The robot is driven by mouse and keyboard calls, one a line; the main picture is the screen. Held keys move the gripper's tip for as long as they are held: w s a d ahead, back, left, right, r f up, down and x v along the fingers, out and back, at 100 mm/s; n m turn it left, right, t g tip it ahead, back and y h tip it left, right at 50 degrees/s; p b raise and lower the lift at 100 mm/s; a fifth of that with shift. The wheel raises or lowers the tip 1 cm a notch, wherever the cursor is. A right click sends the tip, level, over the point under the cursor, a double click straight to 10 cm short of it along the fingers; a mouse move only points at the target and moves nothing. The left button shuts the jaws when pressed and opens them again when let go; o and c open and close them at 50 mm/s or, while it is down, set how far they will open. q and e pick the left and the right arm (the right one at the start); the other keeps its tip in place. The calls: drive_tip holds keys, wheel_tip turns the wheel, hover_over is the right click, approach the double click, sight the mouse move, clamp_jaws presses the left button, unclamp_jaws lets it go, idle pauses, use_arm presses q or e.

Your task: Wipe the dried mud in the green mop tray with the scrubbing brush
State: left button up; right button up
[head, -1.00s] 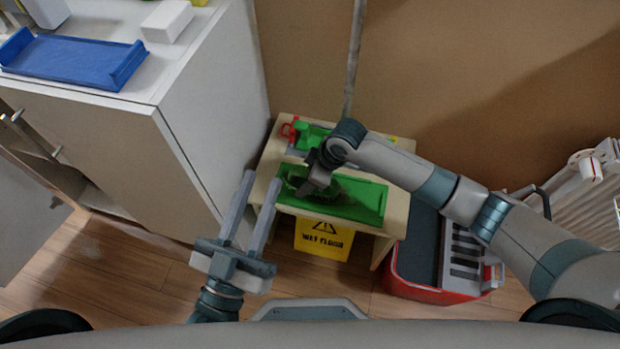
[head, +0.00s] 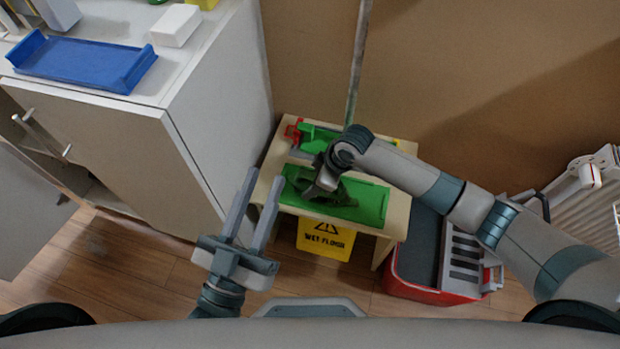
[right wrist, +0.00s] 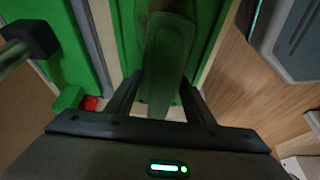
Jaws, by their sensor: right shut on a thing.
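The green mop tray (head: 371,207) lies on a low wooden stand below the wall. My right gripper (head: 322,186) is over the left half of the tray, pointing down. In the right wrist view it is shut on the green scrubbing brush (right wrist: 166,70), which lies between the two fingers over the green tray (right wrist: 207,22). I cannot tell whether the bristles touch the tray. Dark dried mud (head: 348,192) shows beside the gripper, partly hidden by it. My left gripper (head: 263,180) is open and empty, left of the stand.
A yellow wet-floor sign (head: 325,240) hangs at the stand's front. A red case (head: 425,290) stands on its right. A white cabinet (head: 210,110) with a blue tray (head: 85,62) is at the left. A mop pole (head: 357,65) rises behind the stand.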

sight(344, 186)
drive_tip(key=shift+s+d+f+p, duration=0.1)
drive_tip(key=shift+s+d+p, duration=0.2)
drive_tip(key=shift+d, duration=0.35)
drive_tip(key=shift+s+d+p, duration=0.1)
drive_tip(key=shift+d+p, duration=0.25)
drive_tip(key=shift+d, duration=0.25)
drive_tip(key=shift+s+d+r+p, duration=0.15)
drive_tip(key=shift+d+r+p, duration=0.05)
drive_tip(key=shift+d+p, duration=0.55)
drive_tip(key=shift+s+d+p, duration=0.25)
drive_tip(key=shift+d+p, duration=0.2)
drive_tip(key=shift+d, duration=0.4)
drive_tip(key=shift+s+d+p, duration=0.25)
drive_tip(key=shift+d+p, duration=0.25)
drive_tip(key=shift+d, duration=0.25)
drive_tip(key=shift+s+d+f+p, duration=0.1)
drive_tip(key=shift+d+p, duration=0.05)
drive_tip(key=shift+d, duration=0.3)
drive_tip(key=shift+s+d+f+p, duration=0.1)
drive_tip(key=shift+d+p, duration=0.05)
drive_tip(key=shift+d, duration=0.25)
drive_tip(key=shift+d, duration=0.15)
